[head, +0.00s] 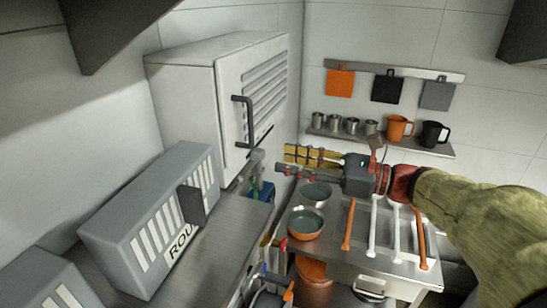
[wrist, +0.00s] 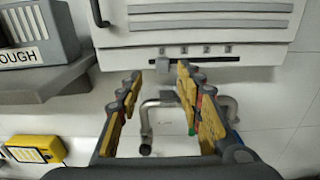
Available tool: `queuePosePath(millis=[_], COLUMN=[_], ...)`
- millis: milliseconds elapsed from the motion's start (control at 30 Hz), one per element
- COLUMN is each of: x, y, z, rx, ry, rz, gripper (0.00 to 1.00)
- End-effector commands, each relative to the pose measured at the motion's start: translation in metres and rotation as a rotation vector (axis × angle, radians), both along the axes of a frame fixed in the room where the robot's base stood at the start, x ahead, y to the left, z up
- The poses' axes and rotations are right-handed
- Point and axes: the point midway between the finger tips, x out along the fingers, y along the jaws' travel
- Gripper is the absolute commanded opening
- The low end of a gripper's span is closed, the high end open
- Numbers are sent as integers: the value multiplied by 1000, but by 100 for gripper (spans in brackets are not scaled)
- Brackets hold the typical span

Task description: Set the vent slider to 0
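The white vent cabinet (head: 255,95) hangs on the wall, with slats and a dark handle on its front. In the wrist view, its lower front (wrist: 205,40) carries a number scale running from 0 at left to 3 at right. A small grey slider knob (wrist: 195,68) sits at the slot below the scale, roughly between 1 and 2. My gripper (wrist: 159,72) is open and empty, its fingers pointing at the cabinet's lower edge. The right fingertip is close beside the knob; contact cannot be told. In the head view my gripper (head: 283,161) is right of the cabinet's lower corner.
A bent metal pipe (wrist: 160,104) shows behind and between my fingers. A grey box marked "ROU…" (head: 150,220) stands at left on a metal counter. Bowls (head: 306,222) and a rack with orange and white bars lie below my arm. A mug shelf (head: 380,141) is on the right wall.

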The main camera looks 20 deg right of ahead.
Motion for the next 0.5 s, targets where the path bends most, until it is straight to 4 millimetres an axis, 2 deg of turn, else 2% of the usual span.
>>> queuePosePath(millis=[33, 200, 500], x=[-5, -20, -32], y=[-10, -30, -45], z=[0, 0, -1], rx=[-1, 0, -1], ry=[1, 0, 1], rz=[-5, -3, 0], gripper=[36, 36, 36])
